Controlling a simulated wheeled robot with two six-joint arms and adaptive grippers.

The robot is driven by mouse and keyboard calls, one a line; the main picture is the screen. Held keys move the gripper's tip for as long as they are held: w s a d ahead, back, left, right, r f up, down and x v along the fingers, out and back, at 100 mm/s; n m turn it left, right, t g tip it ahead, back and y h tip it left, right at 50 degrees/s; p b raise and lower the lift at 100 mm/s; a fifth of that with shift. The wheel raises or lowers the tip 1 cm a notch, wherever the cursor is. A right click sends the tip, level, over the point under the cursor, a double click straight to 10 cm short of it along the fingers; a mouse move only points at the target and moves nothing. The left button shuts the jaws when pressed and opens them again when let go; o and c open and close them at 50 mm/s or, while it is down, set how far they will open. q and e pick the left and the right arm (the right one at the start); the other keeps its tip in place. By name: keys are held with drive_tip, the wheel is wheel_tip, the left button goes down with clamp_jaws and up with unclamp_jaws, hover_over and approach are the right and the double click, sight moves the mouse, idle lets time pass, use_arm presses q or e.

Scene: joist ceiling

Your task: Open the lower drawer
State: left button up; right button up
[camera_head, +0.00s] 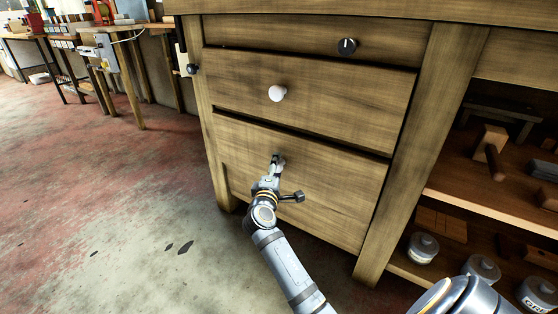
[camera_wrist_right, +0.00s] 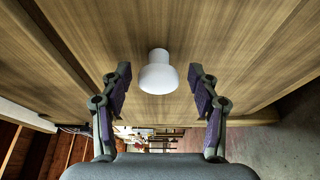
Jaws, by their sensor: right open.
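The lower drawer (camera_head: 340,190) is the large wooden front at the bottom of the cabinet. It looks shut or nearly so, with a dark gap along its top edge. My right gripper (camera_head: 276,161) is at the upper middle of this front and hides its knob in the head view. In the right wrist view, a white round knob (camera_wrist_right: 158,74) stands out from a wooden front between the two fingers of my right gripper (camera_wrist_right: 160,82). The fingers are open, one on each side, with a gap to the knob. My left gripper is not in view.
Above are a middle drawer (camera_head: 310,98) with a white knob (camera_head: 277,93) and a top drawer with a black knob (camera_head: 347,46). Open shelves (camera_head: 465,190) with jars and wooden tools are at the right. The floor (camera_head: 110,200) at the left is clear.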

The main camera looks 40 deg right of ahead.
drive_tip(key=shift+w+d, duration=0.2)
drive_tip(key=shift+r, duration=0.1)
clamp_jaws()
